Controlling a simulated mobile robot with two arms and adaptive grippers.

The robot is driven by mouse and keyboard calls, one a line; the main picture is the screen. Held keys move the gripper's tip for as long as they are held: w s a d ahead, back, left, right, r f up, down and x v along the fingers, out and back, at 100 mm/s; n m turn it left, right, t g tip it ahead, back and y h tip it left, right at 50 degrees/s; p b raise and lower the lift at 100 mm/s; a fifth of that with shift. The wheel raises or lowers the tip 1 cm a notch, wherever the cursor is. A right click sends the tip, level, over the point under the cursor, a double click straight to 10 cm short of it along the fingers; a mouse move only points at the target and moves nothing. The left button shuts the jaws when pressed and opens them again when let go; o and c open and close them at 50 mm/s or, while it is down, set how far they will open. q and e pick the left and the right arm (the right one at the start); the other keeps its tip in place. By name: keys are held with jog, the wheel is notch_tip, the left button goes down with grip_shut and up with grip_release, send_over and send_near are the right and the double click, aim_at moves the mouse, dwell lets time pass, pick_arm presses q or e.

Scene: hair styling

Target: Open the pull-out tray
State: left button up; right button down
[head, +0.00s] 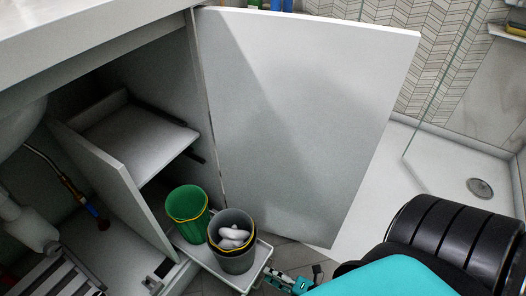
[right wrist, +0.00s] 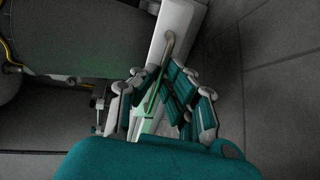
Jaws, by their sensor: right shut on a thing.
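The pull-out tray (head: 262,256) is a light grey shelf low in the open cabinet, and it sticks out past the cabinet front. It carries a green bin (head: 187,203) and a grey bin (head: 233,262) with white crumpled stuff inside. My right gripper (head: 299,284) is at the tray's front at the bottom of the head view, partly hidden by my teal arm. In the right wrist view the tray's white front edge (right wrist: 178,20) bears a thin metal handle (right wrist: 166,50). My right gripper (right wrist: 165,100) is shut on this handle. My left gripper is not in view.
The white cabinet door (head: 300,110) stands wide open on the right of the tray. A partition panel (head: 112,185) and an inner shelf (head: 140,140) are inside the cabinet. Grey floor tiles (right wrist: 275,90) beside the tray are clear.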

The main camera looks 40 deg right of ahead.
jog(key=shift+s+d, duration=0.15)
jog(key=shift+s, duration=0.2)
jog(key=c, duration=1.4)
grip_release()
jog(key=shift+c, duration=0.2)
jog(key=v, duration=1.2)
jog(key=shift+s, duration=0.1)
